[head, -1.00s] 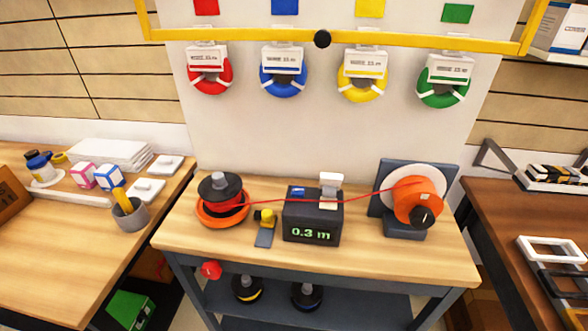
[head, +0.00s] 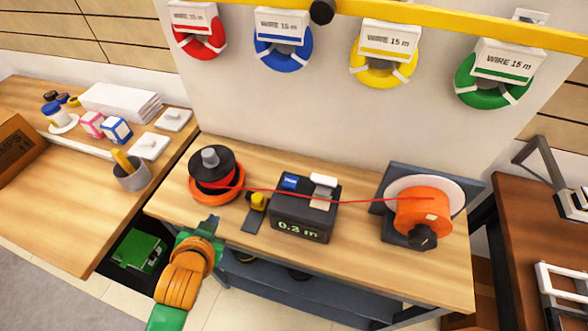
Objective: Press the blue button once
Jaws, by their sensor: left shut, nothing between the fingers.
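The blue button (head: 290,181) sits on the top left of a dark counter box (head: 299,219) on the middle table. The box's green display reads 0.3 m. A red wire crosses over the box, passing close to the button in the picture. My left gripper (head: 211,223) is in the head view at the table's front edge, to the left of and nearer than the box. It is shut and empty, and apart from the button. My right gripper is not in view.
A black and orange spool (head: 214,172) stands left of the box, with a yellow-topped pedal-like piece (head: 257,201) between. An orange reel (head: 422,210) stands right. Wire coils hang behind under a yellow bar (head: 440,27). The table's front right (head: 365,262) is clear.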

